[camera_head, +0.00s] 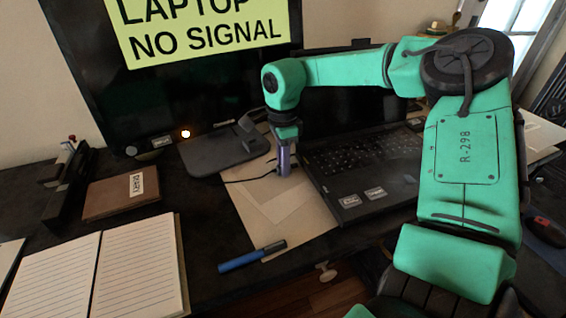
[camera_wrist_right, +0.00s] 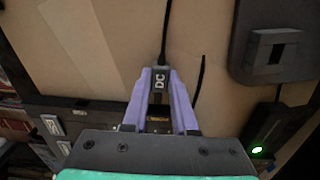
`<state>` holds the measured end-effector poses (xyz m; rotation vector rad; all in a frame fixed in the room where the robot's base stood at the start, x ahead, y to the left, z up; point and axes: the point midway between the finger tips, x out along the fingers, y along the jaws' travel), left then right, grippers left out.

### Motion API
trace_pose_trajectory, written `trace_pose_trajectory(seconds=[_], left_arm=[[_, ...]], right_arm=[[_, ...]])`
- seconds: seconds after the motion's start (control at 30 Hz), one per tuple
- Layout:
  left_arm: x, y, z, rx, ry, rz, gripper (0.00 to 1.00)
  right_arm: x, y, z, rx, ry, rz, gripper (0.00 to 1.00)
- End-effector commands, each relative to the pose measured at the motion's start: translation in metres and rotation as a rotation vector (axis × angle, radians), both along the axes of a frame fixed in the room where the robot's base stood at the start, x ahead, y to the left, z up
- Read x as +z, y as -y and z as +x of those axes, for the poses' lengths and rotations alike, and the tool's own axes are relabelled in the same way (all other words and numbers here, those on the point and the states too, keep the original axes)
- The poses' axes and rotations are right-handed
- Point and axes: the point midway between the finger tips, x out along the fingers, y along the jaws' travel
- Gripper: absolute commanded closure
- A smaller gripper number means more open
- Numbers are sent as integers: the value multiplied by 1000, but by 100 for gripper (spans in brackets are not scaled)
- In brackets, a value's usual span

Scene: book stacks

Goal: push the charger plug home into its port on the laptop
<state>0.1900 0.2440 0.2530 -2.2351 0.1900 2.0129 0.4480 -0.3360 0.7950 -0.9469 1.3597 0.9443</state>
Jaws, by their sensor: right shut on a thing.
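The open laptop (camera_head: 370,200) stands on the desk, its screen partly behind my right arm. My right gripper (camera_head: 284,168) points down beside the laptop's left edge, with purple fingers. In the right wrist view the fingers (camera_wrist_right: 160,82) are shut on the black charger plug (camera_wrist_right: 162,96), marked "DC". Its cable (camera_wrist_right: 165,30) runs away from the laptop side. The laptop's dark edge with its stickers (camera_wrist_right: 52,125) shows at the lower left there. The port is hidden, and I cannot tell whether the plug touches it. My left gripper is not in view.
Tan paper (camera_head: 258,212) lies under the gripper. A blue marker (camera_head: 250,257), brown diary (camera_head: 115,196) and open notebook (camera_head: 135,262) lie to the left.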

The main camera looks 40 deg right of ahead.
Motion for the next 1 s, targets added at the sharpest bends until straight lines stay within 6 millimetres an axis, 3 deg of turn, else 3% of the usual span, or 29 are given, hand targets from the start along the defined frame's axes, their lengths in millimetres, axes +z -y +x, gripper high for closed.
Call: trace_pose_trajectory(seconds=[1.0], left_arm=[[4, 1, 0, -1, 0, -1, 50]], right_arm=[[1, 12, -4, 0, 1, 0, 100]])
